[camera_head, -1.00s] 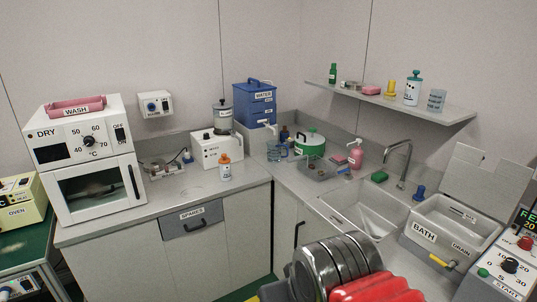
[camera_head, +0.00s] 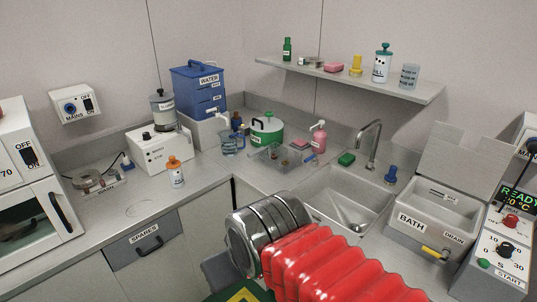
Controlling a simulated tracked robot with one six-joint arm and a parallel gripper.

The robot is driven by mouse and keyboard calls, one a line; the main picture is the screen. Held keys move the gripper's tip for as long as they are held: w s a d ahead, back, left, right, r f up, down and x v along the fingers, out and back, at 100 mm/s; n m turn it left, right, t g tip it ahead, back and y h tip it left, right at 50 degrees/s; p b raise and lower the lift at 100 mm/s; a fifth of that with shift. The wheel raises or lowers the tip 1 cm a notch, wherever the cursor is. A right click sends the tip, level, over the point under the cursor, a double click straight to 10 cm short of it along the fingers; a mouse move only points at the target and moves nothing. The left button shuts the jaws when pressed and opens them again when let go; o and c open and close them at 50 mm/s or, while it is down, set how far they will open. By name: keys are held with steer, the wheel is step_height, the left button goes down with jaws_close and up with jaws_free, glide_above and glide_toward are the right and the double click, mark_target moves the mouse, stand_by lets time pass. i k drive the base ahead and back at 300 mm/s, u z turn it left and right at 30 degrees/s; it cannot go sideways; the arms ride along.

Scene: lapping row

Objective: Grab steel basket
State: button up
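A shallow grey wire-like basket (camera_head: 270,163) sits on the counter in the back corner, left of the sink, in the head view. It looks like the steel basket. Small items seem to lie in it, too small to make out. A green pot (camera_head: 266,130) with a white band stands just behind it, and a pink pump bottle (camera_head: 318,138) stands to its right. My arm, with steel rings and a red bellows, shows at the bottom middle. My gripper is not in view.
The sink (camera_head: 335,195) with a tall tap (camera_head: 374,145) lies right of the basket. The white bath (camera_head: 435,212) with its lid raised is farther right. A shelf (camera_head: 400,88) with bottles hangs above. An orange-capped bottle (camera_head: 177,176) stands on the left counter.

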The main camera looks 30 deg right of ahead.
mark_target(257, 151)
steer(key=z, duration=0.05)
steer(key=i, duration=1.35)
steer(key=z, duration=0.1)
